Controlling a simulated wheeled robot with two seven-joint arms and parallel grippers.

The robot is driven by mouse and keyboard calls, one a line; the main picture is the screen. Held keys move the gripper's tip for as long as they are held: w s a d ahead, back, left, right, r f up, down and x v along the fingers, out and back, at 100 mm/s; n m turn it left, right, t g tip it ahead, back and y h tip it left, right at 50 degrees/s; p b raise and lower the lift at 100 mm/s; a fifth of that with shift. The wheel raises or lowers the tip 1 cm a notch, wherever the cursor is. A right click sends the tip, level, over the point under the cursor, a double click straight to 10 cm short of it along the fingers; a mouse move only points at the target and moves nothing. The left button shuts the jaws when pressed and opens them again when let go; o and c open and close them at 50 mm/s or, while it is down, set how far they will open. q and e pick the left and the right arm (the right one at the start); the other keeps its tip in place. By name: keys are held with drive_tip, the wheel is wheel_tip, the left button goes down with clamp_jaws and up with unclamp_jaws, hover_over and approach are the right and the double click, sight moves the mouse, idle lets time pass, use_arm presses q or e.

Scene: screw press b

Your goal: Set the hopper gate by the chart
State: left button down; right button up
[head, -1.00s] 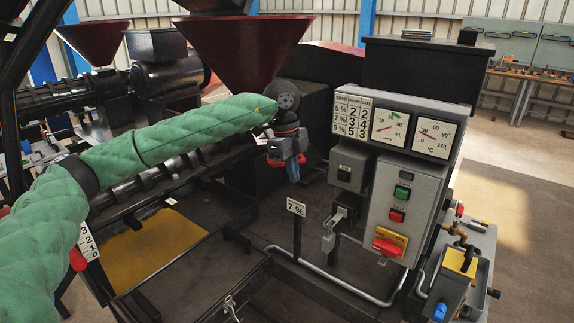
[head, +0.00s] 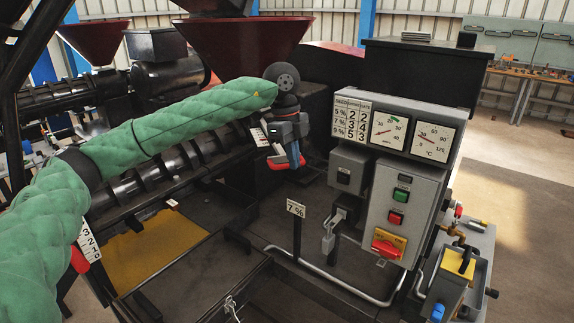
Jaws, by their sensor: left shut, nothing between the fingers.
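The chart (head: 351,119) on the control cabinet has rows for 5 %, 7 % and 9 %; the 7 % row appears to read 3 and 4. A small sign (head: 296,208) on a post reads 7 %. The dark red hopper (head: 232,42) stands behind my left arm. A white scale plate (head: 259,136) shows partly beside my left gripper (head: 289,165), its marks unreadable. My left gripper points down below the hopper, shut and empty, with red parts at its fingers. Whether it touches anything there I cannot tell. My right gripper is out of view.
A second scale (head: 89,242) marked 3 to 0, with a red knob (head: 79,261), is at lower left, partly behind my arm. The control cabinet (head: 402,205) stands right of the gripper. A yellow-bottomed tray (head: 150,250) lies below; dark floor plate is free around the sign post.

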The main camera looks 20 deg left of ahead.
use_arm(q)
wheel_tip(320, 180, up, 4)
drive_tip(key=shift+p, duration=0.55)
